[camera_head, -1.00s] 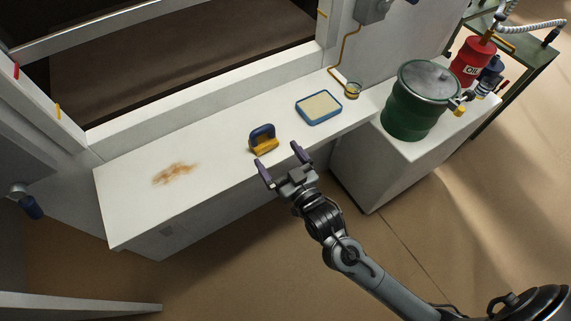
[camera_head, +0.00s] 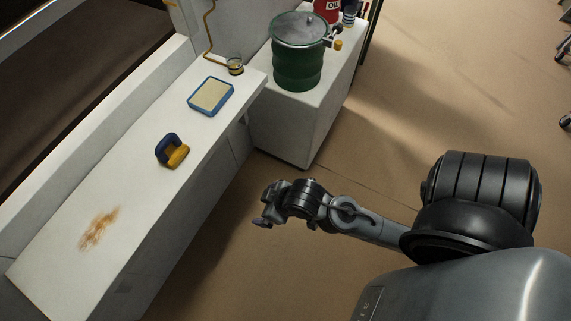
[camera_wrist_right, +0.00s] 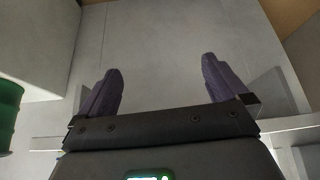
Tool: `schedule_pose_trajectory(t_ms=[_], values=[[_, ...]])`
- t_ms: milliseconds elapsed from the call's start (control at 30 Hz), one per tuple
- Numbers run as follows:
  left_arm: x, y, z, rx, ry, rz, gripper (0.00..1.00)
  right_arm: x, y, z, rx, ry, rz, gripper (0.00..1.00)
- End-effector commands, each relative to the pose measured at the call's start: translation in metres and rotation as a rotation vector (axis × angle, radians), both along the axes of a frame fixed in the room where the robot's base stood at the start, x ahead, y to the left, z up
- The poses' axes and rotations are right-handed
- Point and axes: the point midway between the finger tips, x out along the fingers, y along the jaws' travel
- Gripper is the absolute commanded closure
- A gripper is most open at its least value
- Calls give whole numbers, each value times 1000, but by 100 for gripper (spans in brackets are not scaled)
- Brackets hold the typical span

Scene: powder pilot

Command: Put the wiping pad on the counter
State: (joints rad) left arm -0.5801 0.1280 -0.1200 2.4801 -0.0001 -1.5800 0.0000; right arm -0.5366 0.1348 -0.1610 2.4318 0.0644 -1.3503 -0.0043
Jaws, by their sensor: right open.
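The wiping pad (camera_head: 178,157), with a blue handle and a yellow base, stands on the white counter (camera_head: 150,185) near its middle. My right gripper (camera_head: 262,222) is off the counter's front edge, over the floor, to the right of and lower in the picture than the pad. It is apart from the pad. In the right wrist view its two purple fingers (camera_wrist_right: 160,88) are spread with nothing between them. The pad does not show in that view. My left gripper is not in view.
A blue-rimmed tray (camera_head: 228,97) with a pale inside lies farther along the counter. A brown stain (camera_head: 99,228) marks the near counter. A green drum (camera_head: 298,66) stands on a lower white block to the right.

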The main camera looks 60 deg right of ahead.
Motion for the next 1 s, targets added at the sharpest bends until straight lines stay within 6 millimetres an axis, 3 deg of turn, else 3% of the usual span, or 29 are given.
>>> schedule_pose_trajectory(t_ms=[100,200,667,867,1000], values=[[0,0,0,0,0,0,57,-30,-8,-6,-31,130,7,0],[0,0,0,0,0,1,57,-44,-12,-7,-47,192,10,0],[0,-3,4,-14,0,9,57,-50,-14,-4,-54,218,11,0],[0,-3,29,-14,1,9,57,-50,-14,21,-54,218,11,0],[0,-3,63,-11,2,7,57,-50,-14,55,-54,218,11,0]])
